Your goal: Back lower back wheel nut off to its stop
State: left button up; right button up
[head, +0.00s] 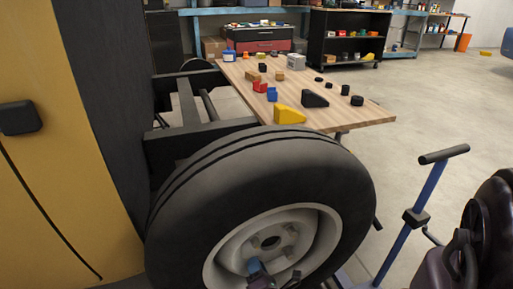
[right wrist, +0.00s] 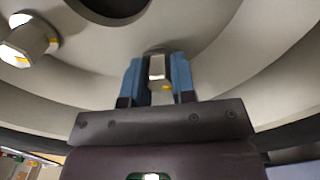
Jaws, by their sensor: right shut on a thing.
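The truck wheel (head: 185,215) has a black tyre and a pale grey rim with several wheel nuts. My right gripper (head: 256,268) is at the lower left of the hub in the head view, at the bottom edge. In the right wrist view its two blue fingers (right wrist: 158,78) are shut on a wheel nut (right wrist: 157,68), one finger on each side. The nut is metallic with a small yellow mark. Its seat on the rim is partly hidden by the fingers. Another nut (right wrist: 30,40), also marked yellow, stands free at upper left. My left gripper is not in view.
A wooden table (head: 365,117) behind the wheel holds a yellow wedge (head: 288,115), a black wedge (head: 314,99) and several small parts. A blue stand with a black T-handle (head: 443,155) is right of the wheel. The yellow cab (head: 60,190) is at left. Open floor lies at right.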

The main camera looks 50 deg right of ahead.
jog(key=shift+w+r+n, duration=0.1)
jog(key=shift+n, duration=0.5)
jog(key=o, duration=0.9)
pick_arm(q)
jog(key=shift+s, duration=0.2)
pick_arm(e)
jog(key=shift+s+a, duration=0.1)
jog(key=shift+s, duration=0.1)
